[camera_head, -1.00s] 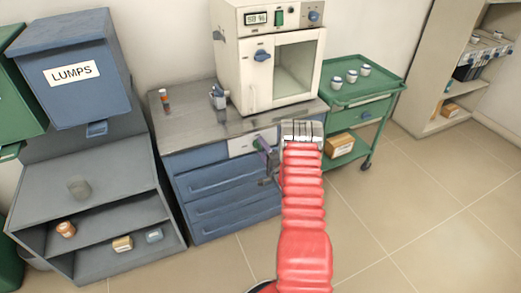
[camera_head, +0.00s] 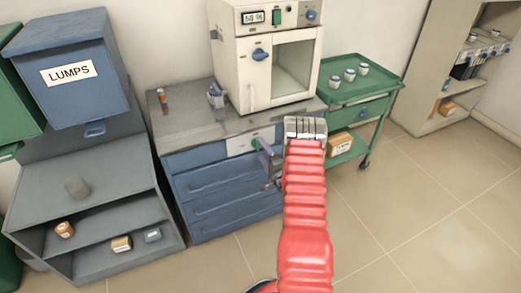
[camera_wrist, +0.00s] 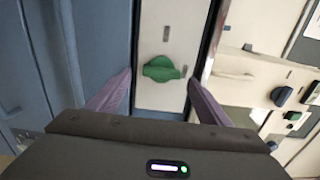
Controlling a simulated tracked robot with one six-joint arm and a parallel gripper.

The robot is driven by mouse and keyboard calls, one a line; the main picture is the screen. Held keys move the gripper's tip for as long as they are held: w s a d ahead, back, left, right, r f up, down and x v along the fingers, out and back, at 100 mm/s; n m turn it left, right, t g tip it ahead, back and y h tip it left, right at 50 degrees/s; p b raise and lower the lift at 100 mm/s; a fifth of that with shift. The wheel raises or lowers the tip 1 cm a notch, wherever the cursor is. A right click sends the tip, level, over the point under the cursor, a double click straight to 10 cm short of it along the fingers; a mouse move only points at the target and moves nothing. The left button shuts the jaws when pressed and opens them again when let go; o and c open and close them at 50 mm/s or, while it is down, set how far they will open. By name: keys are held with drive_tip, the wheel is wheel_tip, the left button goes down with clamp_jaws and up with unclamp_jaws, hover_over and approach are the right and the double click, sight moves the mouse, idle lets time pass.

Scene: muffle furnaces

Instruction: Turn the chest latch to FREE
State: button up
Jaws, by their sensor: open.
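The chest latch, a green knob (camera_wrist: 161,69), sits on a white panel (camera_wrist: 160,28) in the wrist view. Its bar lies crosswise in that picture, and no label beside it can be read. The panel also shows in the head view (camera_head: 236,147), at the top of the blue chest (camera_head: 225,190). My gripper (camera_wrist: 160,82) is open, with a purple finger to each side of the knob and a gap on both sides. It is empty. In the head view my red arm hides the chest's right part.
A cream furnace (camera_head: 262,60) stands on the chest's grey top. A green trolley (camera_head: 345,92) with several small pots is to the right. A grey shelf unit (camera_head: 80,190) and a blue LUMPS bin (camera_head: 75,75) stand left. Floor in front is clear.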

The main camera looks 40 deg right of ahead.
drive_tip(key=v, duration=1)
drive_tip(key=shift+s, duration=0.3)
drive_tip(key=shift+a, duration=0.1)
